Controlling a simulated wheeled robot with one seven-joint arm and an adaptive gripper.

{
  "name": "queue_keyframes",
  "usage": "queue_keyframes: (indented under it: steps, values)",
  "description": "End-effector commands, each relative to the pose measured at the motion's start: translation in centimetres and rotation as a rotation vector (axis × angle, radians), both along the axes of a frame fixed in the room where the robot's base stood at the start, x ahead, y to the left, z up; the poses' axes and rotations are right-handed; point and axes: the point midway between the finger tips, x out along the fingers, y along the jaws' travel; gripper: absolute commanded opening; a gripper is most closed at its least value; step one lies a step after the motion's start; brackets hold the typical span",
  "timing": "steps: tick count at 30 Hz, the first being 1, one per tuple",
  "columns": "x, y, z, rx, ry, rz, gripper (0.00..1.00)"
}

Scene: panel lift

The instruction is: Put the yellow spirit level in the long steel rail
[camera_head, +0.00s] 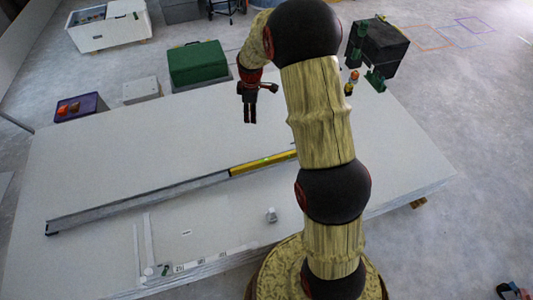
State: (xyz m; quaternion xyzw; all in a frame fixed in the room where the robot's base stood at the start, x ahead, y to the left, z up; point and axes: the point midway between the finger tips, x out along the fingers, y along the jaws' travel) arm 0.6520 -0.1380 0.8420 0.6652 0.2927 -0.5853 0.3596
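The yellow spirit level (262,163) lies near the middle of the large pale panel, with a small green spot on its top. The long steel rail (140,201) runs across the panel from the lower left up to the level's left end, roughly in line with it. I cannot tell whether the level sits inside the rail or on the panel at its end. My gripper (250,121) hangs with its fingers pointing down, above and behind the level in the picture, apart from it. Its fingers look close together and nothing shows between them. My arm hides what lies right of the level.
The pale panel (90,160) has wide clear areas. A small grey object (271,215), a white square (149,245) and small labels lie near its front. Behind it stand a green case (198,64), a grey box (141,90), a purple tray (80,107) and a black box (378,47).

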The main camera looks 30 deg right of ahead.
Motion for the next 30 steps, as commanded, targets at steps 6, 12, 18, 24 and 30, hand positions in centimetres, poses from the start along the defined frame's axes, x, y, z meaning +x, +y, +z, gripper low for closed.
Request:
queue_keyframes:
  steps: [6,12,18,24,30]
  values:
    - [-4.6,3.7,10.5,0.026,-0.079,-0.175,0.34]
    - [-10.5,6.8,17.7,0.067,-0.145,-0.338,0.34]
    - [-17.4,9.4,22.7,0.123,-0.208,-0.501,0.34]
    - [-24.7,11.6,25.7,0.193,-0.265,-0.660,0.34]
    - [-31.3,13.1,26.4,0.270,-0.311,-0.805,0.34]
